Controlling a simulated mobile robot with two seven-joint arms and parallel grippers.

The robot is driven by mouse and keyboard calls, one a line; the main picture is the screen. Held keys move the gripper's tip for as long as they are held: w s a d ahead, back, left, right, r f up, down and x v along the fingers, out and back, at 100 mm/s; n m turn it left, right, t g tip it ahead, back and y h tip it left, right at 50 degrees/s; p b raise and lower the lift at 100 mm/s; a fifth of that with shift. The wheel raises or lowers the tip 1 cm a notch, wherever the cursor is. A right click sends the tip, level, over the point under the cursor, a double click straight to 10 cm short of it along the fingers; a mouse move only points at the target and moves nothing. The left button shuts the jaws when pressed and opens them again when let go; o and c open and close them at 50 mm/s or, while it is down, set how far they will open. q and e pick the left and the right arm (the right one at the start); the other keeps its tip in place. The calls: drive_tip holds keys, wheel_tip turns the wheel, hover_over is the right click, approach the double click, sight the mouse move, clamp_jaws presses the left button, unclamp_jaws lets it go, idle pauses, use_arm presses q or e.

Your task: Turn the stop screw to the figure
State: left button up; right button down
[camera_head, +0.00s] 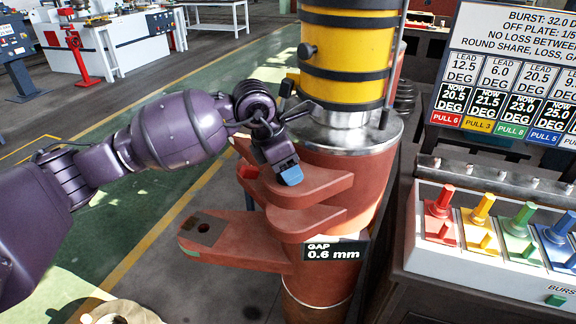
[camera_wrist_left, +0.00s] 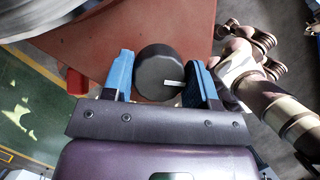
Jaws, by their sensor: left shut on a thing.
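The dark round knob (camera_wrist_left: 152,72), which looks like the stop screw, has a white mark pointing right in the left wrist view. My left gripper (camera_wrist_left: 160,80) is shut on it, with one blue finger on each side. In the head view this gripper (camera_head: 288,172) is over the upper red arm (camera_head: 325,187) of the bender, and hides the knob. A black label (camera_head: 334,250) below reads GAP 0.6 mm. The sign (camera_head: 510,75) on the right begins BURST: 32.0 D and is cut off; its NOW row reads 20.5, 21.5, 23.0 and 25.0. My right gripper is out of view.
The red column with a yellow and black drum (camera_head: 345,50) stands beside my gripper. A lower red arm (camera_head: 235,237) sticks out to the left. A lever box (camera_head: 490,262) with coloured levers stands at right. The green floor (camera_head: 150,210) at left is open.

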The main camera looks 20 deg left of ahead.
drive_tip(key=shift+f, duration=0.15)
use_arm(q)
drive_tip(key=shift+f+m+b, duration=0.1)
drive_tip(key=shift+m+b, duration=0.25)
drive_tip(key=shift+m, duration=0.15)
drive_tip(key=shift+m+g+b, duration=0.4)
drive_tip(key=shift+m, duration=0.3)
drive_tip(key=shift+m+g+h+b, duration=0.4)
drive_tip(key=shift+m+b, duration=0.2)
drive_tip(key=shift+m, duration=0.5)
drive_tip(key=shift+m+b, duration=0.3)
drive_tip(key=shift+m, duration=0.3)
drive_tip(key=shift+m+g+b, duration=0.3)
drive_tip(key=shift+m+g, duration=0.2)
drive_tip(key=shift+m, duration=0.2)
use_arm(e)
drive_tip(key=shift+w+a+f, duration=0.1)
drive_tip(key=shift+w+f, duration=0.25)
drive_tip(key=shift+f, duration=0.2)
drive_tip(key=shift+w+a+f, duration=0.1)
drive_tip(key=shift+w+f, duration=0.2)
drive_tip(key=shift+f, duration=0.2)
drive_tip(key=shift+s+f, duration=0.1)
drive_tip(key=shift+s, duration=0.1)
use_arm(q)
drive_tip(key=o, duration=0.9)
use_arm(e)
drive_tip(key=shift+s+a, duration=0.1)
